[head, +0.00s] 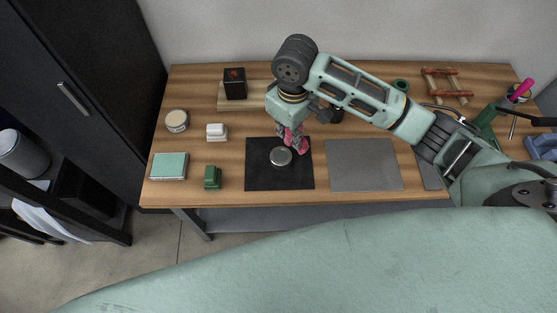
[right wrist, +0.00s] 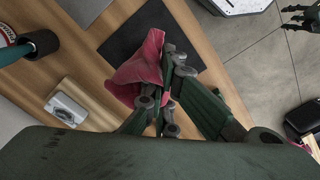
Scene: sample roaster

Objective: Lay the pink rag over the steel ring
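The pink rag (head: 301,146) hangs bunched from my right gripper (head: 291,138), just above the black mat (head: 263,179). In the right wrist view, the rag (right wrist: 141,72) spreads out beside the fingers of my right gripper (right wrist: 170,95), which are shut on it. The steel ring (head: 281,157) is a round silver piece on the black mat, just below the gripper and partly beside the rag. The ring does not show in the right wrist view. A dark claw-like gripper (right wrist: 302,18), seemingly my left one, shows small over the floor at the top right there.
A grey mat (head: 364,166) lies right of the black one. A green block (head: 212,178), teal box (head: 169,166), white item (head: 216,132) and round tin (head: 177,121) stand left. A black cube (head: 235,83) and wooden rack (head: 446,86) are behind.

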